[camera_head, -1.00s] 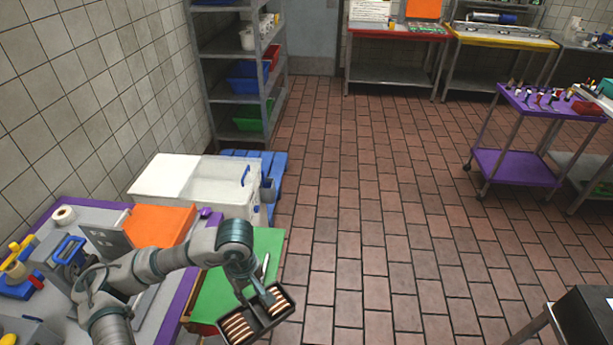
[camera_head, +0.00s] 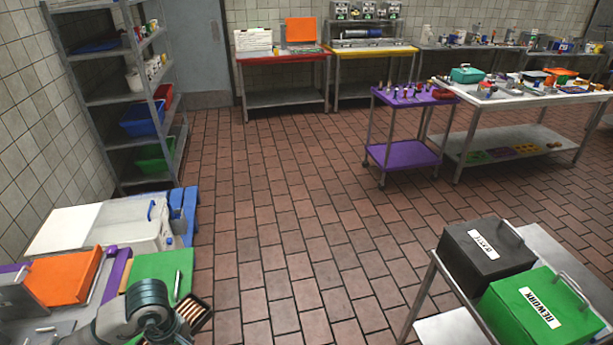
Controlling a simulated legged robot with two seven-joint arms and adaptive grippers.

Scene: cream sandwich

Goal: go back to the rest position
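My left arm comes in at the bottom left, with its wrist in front of the work table. A small dark tray (camera_head: 199,314) with a row of tan cream sandwiches shows just right of the wrist, past the table's edge. My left gripper (camera_head: 181,321) is at the tray and appears shut on it; its fingers are mostly hidden by the wrist and cut by the lower frame edge. My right gripper is not in view.
A green board (camera_head: 158,268), an orange board (camera_head: 62,277) and a white box (camera_head: 127,228) are at the left. A grey cart at the lower right carries a black box (camera_head: 486,258) and a green REWORK box (camera_head: 540,308). Tiled floor (camera_head: 290,220) between is clear.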

